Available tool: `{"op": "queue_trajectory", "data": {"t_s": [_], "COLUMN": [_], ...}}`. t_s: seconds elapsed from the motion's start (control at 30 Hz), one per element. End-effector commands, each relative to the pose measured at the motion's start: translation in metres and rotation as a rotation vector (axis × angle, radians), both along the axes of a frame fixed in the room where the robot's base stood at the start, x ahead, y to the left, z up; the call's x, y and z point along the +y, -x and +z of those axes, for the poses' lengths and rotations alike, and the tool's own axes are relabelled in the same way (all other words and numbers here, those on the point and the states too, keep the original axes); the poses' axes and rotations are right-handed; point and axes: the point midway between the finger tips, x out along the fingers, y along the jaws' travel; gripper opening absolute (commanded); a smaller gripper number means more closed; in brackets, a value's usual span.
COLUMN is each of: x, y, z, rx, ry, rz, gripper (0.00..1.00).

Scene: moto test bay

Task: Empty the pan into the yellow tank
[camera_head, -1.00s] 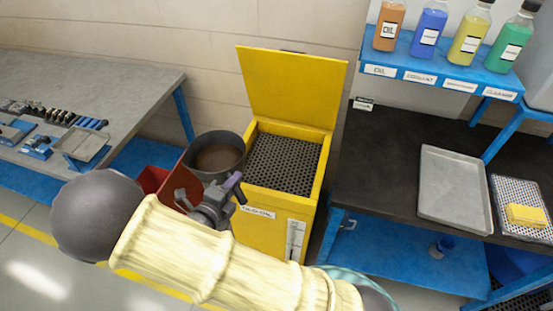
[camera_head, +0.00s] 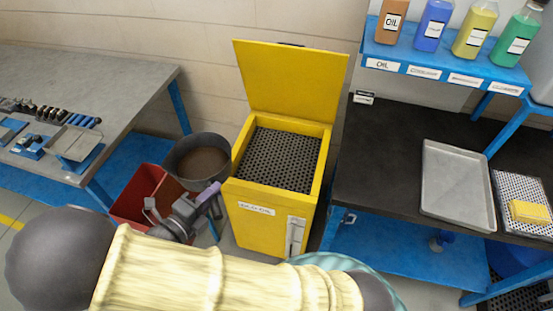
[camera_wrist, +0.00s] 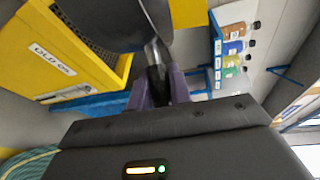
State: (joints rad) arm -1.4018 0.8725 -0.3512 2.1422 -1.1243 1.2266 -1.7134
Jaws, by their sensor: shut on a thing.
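The pan (camera_head: 202,160) is dark grey and round, with brown liquid in it. It is held in the air left of the yellow tank (camera_head: 262,228), close to the tank's left edge. It looks nearly level. My gripper (camera_head: 212,192) is shut on the pan's handle, which shows between the purple fingers in the wrist view (camera_wrist: 158,75). The tank's yellow lid (camera_head: 290,80) stands open at the back, and a black perforated grate (camera_head: 278,160) covers its opening. In the wrist view the dark underside of the pan (camera_wrist: 110,22) hides part of the tank.
A red bin (camera_head: 135,200) stands on the floor behind the pan, to the left. A grey workbench (camera_head: 110,85) with tools is at the left. A dark bench (camera_head: 385,165) with a metal tray (camera_head: 455,185) is at the right, under a blue shelf of bottles (camera_head: 440,65).

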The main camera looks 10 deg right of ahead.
Motion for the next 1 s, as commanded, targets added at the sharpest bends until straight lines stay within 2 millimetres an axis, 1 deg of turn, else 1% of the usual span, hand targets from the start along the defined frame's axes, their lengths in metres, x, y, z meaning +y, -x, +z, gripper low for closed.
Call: {"op": "queue_trajectory", "data": {"t_s": [0.17,0.27,0.4,0.53,0.7,1.0], "x": [-0.008,-0.019,-0.036,-0.052,-0.069,-0.090], "y": [-0.010,-0.023,-0.046,-0.065,-0.084,-0.108], "z": [0.007,0.014,0.024,0.029,0.033,0.033], "rx": [-0.002,-0.002,-0.002,-0.001,-0.001,0.000], "ry": [0.001,0.003,0.004,0.003,0.004,0.006], "rz": [0.003,0.015,0.052,0.098,0.163,0.296], "gripper": [0.00,0.00,0.00,0.00,0.00,0.00]}}
